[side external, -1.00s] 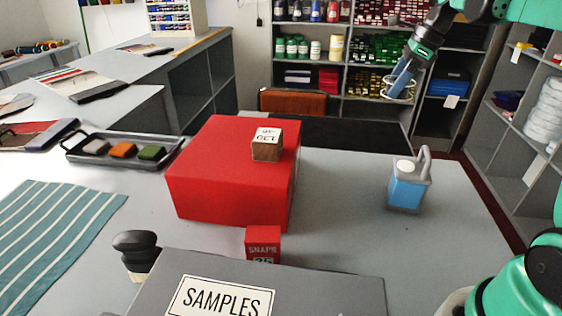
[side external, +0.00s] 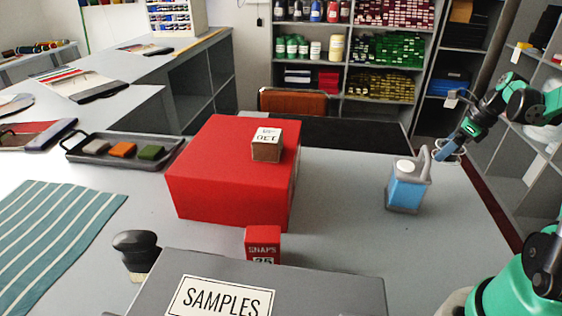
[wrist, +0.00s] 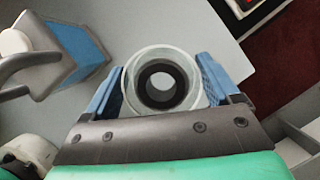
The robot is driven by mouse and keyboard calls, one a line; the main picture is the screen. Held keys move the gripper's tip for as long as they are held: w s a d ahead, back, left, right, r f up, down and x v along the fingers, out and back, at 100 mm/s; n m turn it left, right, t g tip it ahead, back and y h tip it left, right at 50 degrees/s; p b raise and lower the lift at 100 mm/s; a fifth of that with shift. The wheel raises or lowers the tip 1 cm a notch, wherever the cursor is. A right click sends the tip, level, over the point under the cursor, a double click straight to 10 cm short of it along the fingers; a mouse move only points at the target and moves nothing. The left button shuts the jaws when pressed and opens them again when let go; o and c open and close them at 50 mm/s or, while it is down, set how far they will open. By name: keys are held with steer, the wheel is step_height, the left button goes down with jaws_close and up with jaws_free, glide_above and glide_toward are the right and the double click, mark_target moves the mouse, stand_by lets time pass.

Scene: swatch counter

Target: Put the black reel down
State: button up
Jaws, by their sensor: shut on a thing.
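The black reel (side external: 459,151) is in my gripper (side external: 449,150), near the table's far right corner in the side view. In the wrist view the reel (wrist: 162,105) is a black ring with a round hole, set between wide pale see-through flanges. The blue fingers of my gripper (wrist: 163,88) close on its flanges from left and right. The reel looks held up, apart from any surface. Below it, the wrist view shows the grey tabletop (wrist: 190,25) and its edge.
A blue can with a grey handle (side external: 407,188) stands left of the gripper. A red box (side external: 225,180) carries a wooden block (side external: 266,152). A snaps box (side external: 263,243) and a samples box (side external: 330,290) stand in front. Grey tabletop (side external: 340,220) is free between red box and can.

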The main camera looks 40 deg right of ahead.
mark_target(463, 150)
steer(key=shift+f, duration=3.55)
steer(key=shift+f, duration=0.1)
steer(key=o, duration=1)
steer(key=shift+o, duration=0.2)
steer(key=v, duration=1.2)
steer(key=shift+s, duration=0.1)
